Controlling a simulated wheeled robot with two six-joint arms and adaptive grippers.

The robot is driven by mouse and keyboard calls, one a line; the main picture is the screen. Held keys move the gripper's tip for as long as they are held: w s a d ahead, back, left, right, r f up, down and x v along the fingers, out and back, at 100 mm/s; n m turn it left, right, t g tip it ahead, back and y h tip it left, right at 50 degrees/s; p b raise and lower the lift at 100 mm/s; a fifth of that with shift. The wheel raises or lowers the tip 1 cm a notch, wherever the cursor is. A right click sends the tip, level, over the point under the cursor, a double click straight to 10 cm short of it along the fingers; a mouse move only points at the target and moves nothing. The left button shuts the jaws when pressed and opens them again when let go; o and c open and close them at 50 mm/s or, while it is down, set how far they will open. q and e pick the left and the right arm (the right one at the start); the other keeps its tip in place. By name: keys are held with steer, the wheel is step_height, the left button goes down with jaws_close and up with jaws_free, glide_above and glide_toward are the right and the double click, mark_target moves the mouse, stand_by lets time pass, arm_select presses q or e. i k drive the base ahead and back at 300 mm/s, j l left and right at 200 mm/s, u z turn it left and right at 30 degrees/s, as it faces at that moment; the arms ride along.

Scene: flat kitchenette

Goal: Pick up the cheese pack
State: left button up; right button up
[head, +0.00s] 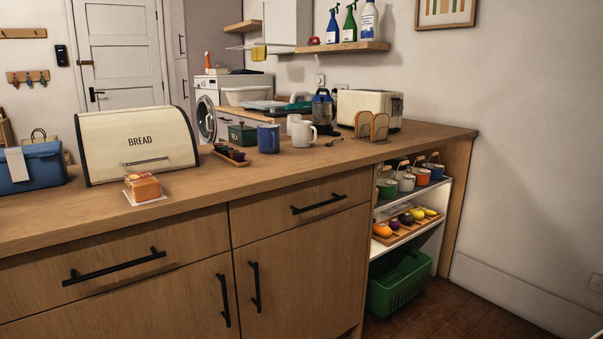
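The cheese pack (142,186) is a small orange block with a pale label. It sits on a white sheet or wrapper (155,200) on the wooden counter, just in front of the bread bin. Neither of my grippers shows in the head view. Nothing covers the front or top of the cheese pack.
A cream bread bin (125,122) stands close behind the pack, and a blue cooler bag (37,166) is to its left. Mugs (269,138) and a toaster (370,107) stand further right. The counter (228,185) right of the pack is clear along its front edge.

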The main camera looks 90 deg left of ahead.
mark_target(142, 187)
steer(key=u, duration=3.6)
steer(key=i+l, duration=0.15)
steer(key=l, duration=0.2)
steer(key=i+l, duration=0.15)
steer(key=l, duration=0.15)
steer(key=i+l, duration=0.1)
steer(key=l, duration=0.25)
